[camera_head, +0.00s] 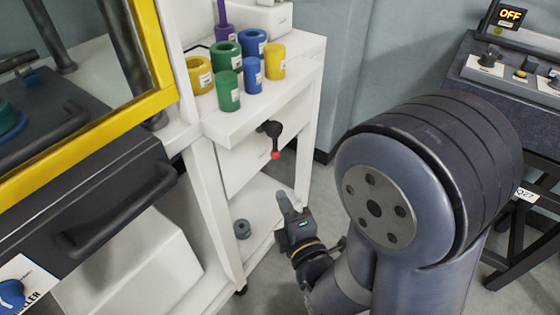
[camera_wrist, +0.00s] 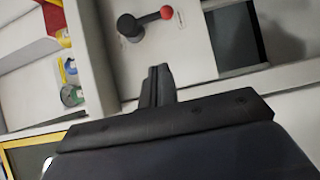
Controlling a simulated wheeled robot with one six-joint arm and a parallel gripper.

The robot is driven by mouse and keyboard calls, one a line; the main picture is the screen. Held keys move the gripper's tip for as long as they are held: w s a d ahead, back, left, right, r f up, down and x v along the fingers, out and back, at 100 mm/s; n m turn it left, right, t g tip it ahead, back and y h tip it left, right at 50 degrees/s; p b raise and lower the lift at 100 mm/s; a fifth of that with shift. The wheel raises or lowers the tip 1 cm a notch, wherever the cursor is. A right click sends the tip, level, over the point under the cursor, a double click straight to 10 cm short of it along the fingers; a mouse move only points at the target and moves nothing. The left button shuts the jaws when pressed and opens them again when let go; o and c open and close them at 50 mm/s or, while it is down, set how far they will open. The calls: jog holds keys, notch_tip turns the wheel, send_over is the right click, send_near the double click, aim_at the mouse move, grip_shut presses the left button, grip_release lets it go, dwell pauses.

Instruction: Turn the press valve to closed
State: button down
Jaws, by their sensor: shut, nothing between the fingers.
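The press valve is a black lever handle (camera_head: 270,136) with a red ball at its end, on the white panel under the shelf of coloured cylinders. In the head view the lever hangs down from its hub. In the wrist view the lever (camera_wrist: 146,20) shows at the top, its red ball to the right of the round black hub. My gripper (camera_head: 283,198) is below the lever in the head view, apart from it. In the wrist view my gripper (camera_wrist: 158,70) has its fingers together and empty, just below the lever in the picture.
Several coloured cylinders (camera_head: 228,84) stand on the white shelf (camera_head: 262,112) above the valve. A small grey round part (camera_head: 242,229) lies on the lower shelf. A yellow-framed machine (camera_head: 85,148) stands at left. A control panel (camera_head: 510,72) with an OFF display stands at right.

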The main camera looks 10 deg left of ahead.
jog(key=w+d+x, duration=0.1)
jog(key=d+x, duration=0.1)
jog(key=x, duration=1)
jog(key=shift+w, duration=0.6)
jog(key=shift+w+f+b, duration=0.1)
jog(key=shift+f+b, duration=0.1)
jog(key=shift+b, duration=0.35)
